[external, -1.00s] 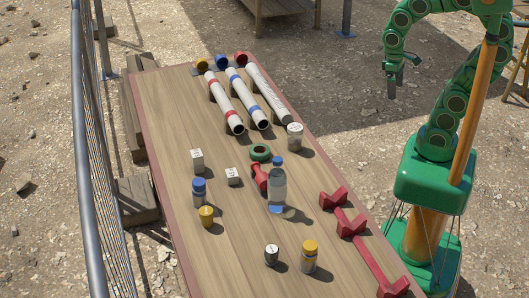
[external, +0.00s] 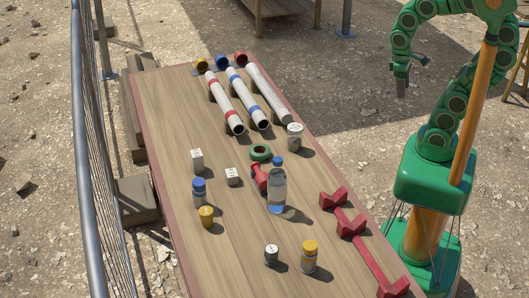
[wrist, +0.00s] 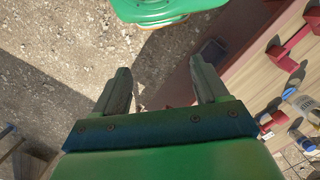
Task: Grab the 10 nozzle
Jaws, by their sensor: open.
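Several small whitish pieces with dark markings stand on the wooden table: a grey-white cylinder (external: 295,136) near the pipe ends, a block-like piece (external: 196,160) at left, a lower one (external: 233,177) near the middle, and a small cylinder (external: 272,256) toward the front. Their markings are too small to read, so I cannot tell which is the 10 nozzle. My gripper (external: 401,91) hangs off the table's right side, above the ground and apart from every piece. In the wrist view my gripper (wrist: 158,75) is open and empty, with bare ground between its fingers.
The table (external: 150,110) carries three pipes (external: 245,97), a water bottle (external: 277,190), a green ring (external: 260,152), blue- and yellow-capped bottles (external: 310,257), a yellow cup (external: 206,216) and a red stand (external: 351,225) along the right edge. A metal fence (external: 90,150) runs at left.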

